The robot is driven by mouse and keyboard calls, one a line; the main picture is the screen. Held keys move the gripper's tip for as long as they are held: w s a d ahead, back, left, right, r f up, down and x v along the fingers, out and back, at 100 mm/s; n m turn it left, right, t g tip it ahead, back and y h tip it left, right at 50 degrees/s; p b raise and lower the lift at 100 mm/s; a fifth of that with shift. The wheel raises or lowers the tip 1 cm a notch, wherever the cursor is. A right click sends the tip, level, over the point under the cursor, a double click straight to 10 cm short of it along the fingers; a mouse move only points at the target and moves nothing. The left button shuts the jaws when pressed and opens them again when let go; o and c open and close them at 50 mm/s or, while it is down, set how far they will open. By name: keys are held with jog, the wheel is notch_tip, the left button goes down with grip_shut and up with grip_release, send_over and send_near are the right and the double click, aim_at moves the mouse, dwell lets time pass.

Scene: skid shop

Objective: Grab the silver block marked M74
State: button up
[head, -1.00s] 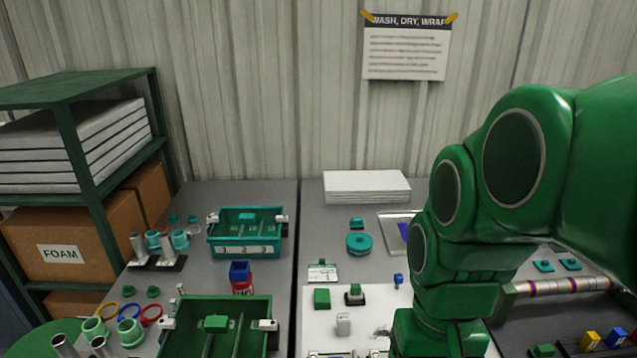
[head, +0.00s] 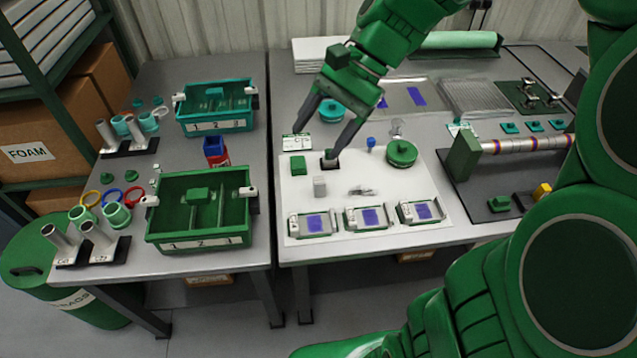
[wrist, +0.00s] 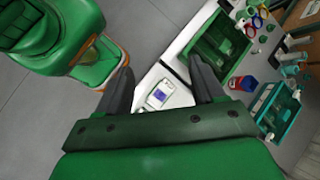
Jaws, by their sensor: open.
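A small silver-grey block (head: 320,186) stands on the white mat (head: 350,200) in the head view. Its marking is too small to read. My gripper (head: 312,146) is open and empty above the mat, with its fingers pointing down. In the picture its fingertips are just above and behind the block; how high they are I cannot tell. In the wrist view my gripper (wrist: 161,66) shows its two fingers spread apart, with nothing between them. I cannot make out the silver block in the wrist view.
A green block (head: 298,166) and a black-based piece (head: 329,160) are close behind the silver block. A round green part (head: 401,153) lies to the right. Several trays with blue pads (head: 315,223) line the mat's front. A green divided bin (head: 200,235) stands left.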

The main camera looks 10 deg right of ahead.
jog(key=w+d+f+m+t+y, duration=0.1)
jog(key=w+d+f+m+y, duration=0.25)
jog(key=w, duration=0.75)
jog(key=w+d+m+t+y, duration=0.2)
jog(key=w+d+m+y, duration=0.15)
jog(key=w+m, duration=0.55)
jog(key=n, duration=0.2)
send_near(319, 187)
jog(key=a+f, duration=0.1)
jog(key=w+a, duration=0.1)
jog(key=a+f, duration=0.1)
jog(key=shift+w+a+f, duration=0.25)
jog(key=shift+w+f, duration=0.05)
jog(key=shift+f, duration=0.25)
jog(key=shift+x, duration=3.9)
jog(key=shift+w, duration=0.1)
jog(key=shift+c, duration=0.5)
jog(key=c, duration=1.1)
